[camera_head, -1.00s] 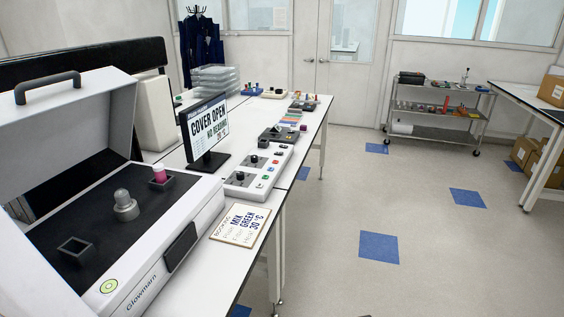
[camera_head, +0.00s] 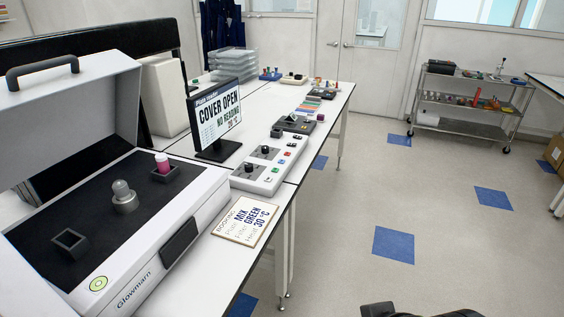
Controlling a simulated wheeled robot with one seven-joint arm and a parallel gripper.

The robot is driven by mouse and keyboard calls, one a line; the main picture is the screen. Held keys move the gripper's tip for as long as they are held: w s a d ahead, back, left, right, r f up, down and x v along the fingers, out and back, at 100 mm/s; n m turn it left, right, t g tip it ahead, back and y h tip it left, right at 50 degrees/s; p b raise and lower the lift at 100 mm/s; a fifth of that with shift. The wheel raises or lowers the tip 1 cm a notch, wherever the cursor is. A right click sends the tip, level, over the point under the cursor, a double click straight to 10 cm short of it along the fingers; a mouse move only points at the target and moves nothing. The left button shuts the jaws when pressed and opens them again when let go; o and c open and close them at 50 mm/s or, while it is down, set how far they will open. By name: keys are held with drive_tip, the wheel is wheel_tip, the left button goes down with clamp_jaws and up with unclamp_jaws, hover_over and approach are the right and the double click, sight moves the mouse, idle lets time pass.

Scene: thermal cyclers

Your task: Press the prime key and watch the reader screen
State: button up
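The reader screen (camera_head: 219,119) stands on the bench and reads "COVER OPEN" and "NO READING", with a temperature below. The white reader, marked Glowmarn (camera_head: 190,215), is at left with its grey lid (camera_head: 70,110) raised. A white control panel (camera_head: 262,182) with black knobs and small coloured keys lies right of the screen. The key labels are too small to read. My gripper's fingers are not in view.
A booking card (camera_head: 245,221) reading MIX, GREEN, 30 °C lies by the bench's front edge. Clear stacked trays (camera_head: 233,64) and small items stand farther back. A metal cart (camera_head: 470,105) is against the far wall. The floor right of the bench is open.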

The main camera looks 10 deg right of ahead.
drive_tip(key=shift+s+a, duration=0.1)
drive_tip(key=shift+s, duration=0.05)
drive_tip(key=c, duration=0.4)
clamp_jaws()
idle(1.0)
